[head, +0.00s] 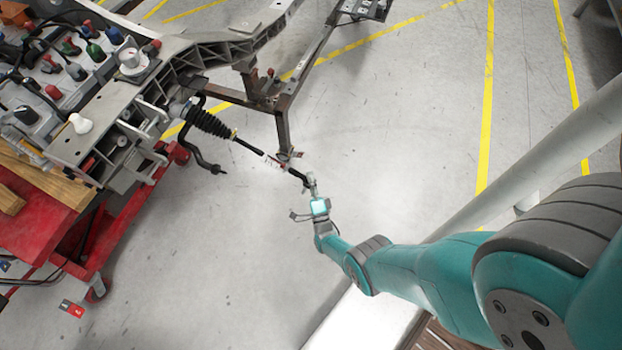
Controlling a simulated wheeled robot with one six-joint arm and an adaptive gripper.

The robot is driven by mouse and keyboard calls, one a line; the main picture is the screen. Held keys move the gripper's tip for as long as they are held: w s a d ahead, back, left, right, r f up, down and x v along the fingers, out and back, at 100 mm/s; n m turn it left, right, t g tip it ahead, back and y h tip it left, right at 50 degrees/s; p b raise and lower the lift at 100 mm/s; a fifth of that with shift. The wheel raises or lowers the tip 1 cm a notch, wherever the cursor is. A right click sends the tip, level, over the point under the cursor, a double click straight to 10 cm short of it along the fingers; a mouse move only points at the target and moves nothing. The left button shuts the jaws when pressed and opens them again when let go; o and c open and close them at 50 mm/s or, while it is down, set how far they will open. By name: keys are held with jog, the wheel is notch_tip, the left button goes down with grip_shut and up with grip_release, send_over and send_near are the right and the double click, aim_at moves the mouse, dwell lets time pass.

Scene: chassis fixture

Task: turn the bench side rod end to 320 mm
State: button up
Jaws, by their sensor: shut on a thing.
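A steering rod with a black ribbed boot (210,122) sticks out from the chassis towards the middle of the head view. Its thin shaft (247,146) runs down and right to the black rod end (297,174). My gripper (309,181) is at the outer tip of the rod and is shut on the rod end. The fingers are small here and partly hidden by the wrist. A small red and white marking (274,161) shows along the rod before the rod end. I cannot read any length.
The grey chassis frame (205,52) stands at the upper left, with a brown metal stand (283,125) close to the rod. A red bench cart (35,210) with several tools is at the left. The grey floor (400,130) to the right is clear.

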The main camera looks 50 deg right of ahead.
jog(key=shift+w, duration=0.1)
dwell(0.4)
jog(key=o, duration=1.2)
jog(key=shift+c, duration=0.2)
jog(key=s+a+f, duration=0.1)
jog(key=s+a, duration=0.7)
jog(key=s, duration=0.4)
jog(key=shift+s+a, duration=0.15)
